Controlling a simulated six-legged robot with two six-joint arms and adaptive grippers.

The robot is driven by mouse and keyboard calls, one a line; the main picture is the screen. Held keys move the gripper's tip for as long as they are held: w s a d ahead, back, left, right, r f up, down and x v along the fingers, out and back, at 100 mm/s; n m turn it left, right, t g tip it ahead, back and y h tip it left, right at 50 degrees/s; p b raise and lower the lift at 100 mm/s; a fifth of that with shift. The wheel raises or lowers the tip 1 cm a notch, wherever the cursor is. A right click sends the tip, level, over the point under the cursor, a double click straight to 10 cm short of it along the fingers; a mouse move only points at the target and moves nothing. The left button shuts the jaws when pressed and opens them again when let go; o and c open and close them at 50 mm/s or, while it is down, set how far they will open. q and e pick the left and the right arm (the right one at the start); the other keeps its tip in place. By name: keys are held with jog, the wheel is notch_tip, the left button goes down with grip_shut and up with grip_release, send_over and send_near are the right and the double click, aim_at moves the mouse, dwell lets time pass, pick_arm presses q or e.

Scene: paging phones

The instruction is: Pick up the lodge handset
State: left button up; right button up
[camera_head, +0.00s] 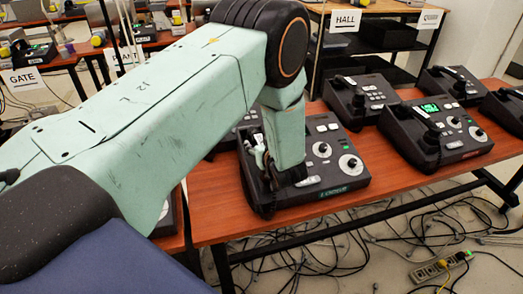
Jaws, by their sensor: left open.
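A black paging phone unit (345,172) with white knobs and a small green front label stands near the front edge of the wooden table. The label seems to read LODGE, but it is small. My left arm comes in from the left and hangs down over the left part of this unit. My left gripper (266,172) is open around or just above the dark handset on the unit's left side. The arm and fingers hide most of that handset, and I cannot tell whether they touch it. My right gripper is not in view.
Another paging unit (433,133) with a lit green display stands to the right, with more units behind it. A HALL sign (345,20) hangs at the back and a GATE sign (22,79) at the left. Loose cables and a power strip (440,266) lie on the floor.

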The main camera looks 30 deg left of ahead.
pick_arm(q)
jog(key=shift+a, duration=0.15)
jog(key=shift+w+f, duration=0.1)
jog(key=c, duration=0.8)
grip_shut()
